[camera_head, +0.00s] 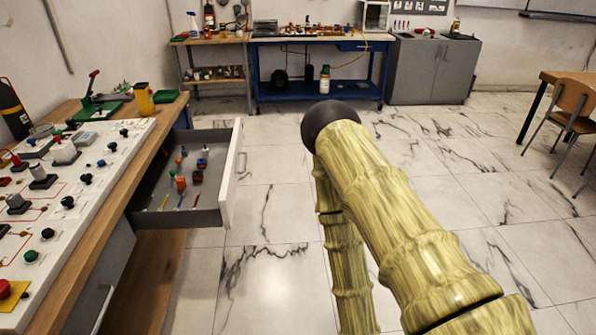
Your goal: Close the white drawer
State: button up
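The white drawer (232,172) is pulled out from under the wooden workbench on the left, with its white front facing right. Its grey inside holds several small coloured parts and pens. My arm, with a bamboo-like surface, reaches up through the middle of the view, to the right of the drawer front and apart from it in the picture. My gripper does not show; the arm runs up to a dark round joint, and whatever lies beyond it is hidden.
The bench top (150,155) carries a white panel (90,185) with knobs and switches. A yellow container (144,98) stands near its far end. A blue workbench (320,75) and a grey cabinet (433,70) stand at the back. A chair (572,105) is at right. Marble floor (270,200) is clear beside the drawer.

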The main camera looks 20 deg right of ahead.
aim_at(215, 207)
jog(key=z, duration=0.6)
jog(key=i, duration=1.25)
jog(key=u, duration=0.6)
jog(key=k, duration=0.5)
jog(key=z, duration=1)
jog(key=i, duration=0.6)
jog(key=u, duration=1.15)
